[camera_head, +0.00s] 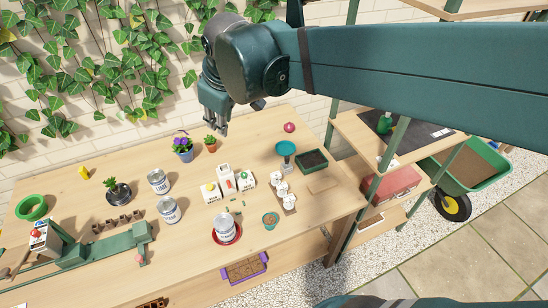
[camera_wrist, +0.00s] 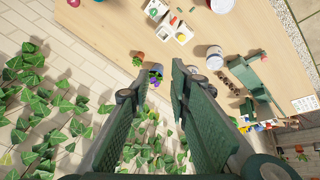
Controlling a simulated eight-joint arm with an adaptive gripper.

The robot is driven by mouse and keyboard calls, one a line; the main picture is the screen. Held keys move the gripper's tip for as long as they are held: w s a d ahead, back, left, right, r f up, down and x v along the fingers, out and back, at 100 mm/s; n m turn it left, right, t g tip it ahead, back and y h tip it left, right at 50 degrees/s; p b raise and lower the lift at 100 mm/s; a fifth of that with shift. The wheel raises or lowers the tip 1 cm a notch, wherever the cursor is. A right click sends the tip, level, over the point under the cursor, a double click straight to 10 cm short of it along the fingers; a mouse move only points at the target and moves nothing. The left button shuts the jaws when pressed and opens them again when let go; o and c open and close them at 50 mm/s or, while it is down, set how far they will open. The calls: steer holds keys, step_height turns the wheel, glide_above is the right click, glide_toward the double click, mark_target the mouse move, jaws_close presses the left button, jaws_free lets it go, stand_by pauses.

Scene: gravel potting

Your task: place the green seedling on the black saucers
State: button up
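A small green plant in a terracotta pot (camera_head: 210,143) stands near the back edge of the table; it also shows in the wrist view (camera_wrist: 137,60). Another green leafy plant (camera_head: 112,184) sits in a round black dish or pot (camera_head: 122,197) at the left; I cannot tell which plant is the task's seedling. No separate black saucers can be made out clearly. My gripper (camera_head: 222,124) hangs above the table's back edge, near and above the terracotta pot. In the wrist view my gripper (camera_wrist: 158,82) has its fingers apart with nothing held.
A blue pot with purple flowers (camera_head: 183,152) stands close left of the terracotta pot. Metal cans (camera_head: 158,182), white cartons (camera_head: 226,180) and a black tray (camera_head: 312,160) stand on the table (camera_head: 120,255). The ivy-covered wall (camera_head: 100,70) rises behind it.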

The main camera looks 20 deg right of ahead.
steer(key=s+d+f+m+t, duration=0.1)
steer(key=s+d+f+m, duration=0.2)
steer(key=s, duration=0.5)
steer(key=s+d+f+m+t, duration=0.1)
steer(key=s+d+f+m, duration=0.2)
steer(key=s+d+m, duration=0.2)
steer(key=s+d, duration=0.1)
steer(key=s, duration=0.2)
steer(key=shift+d+f+h, duration=0.15)
steer(key=shift+d+h, duration=0.1)
steer(key=shift+h, duration=0.05)
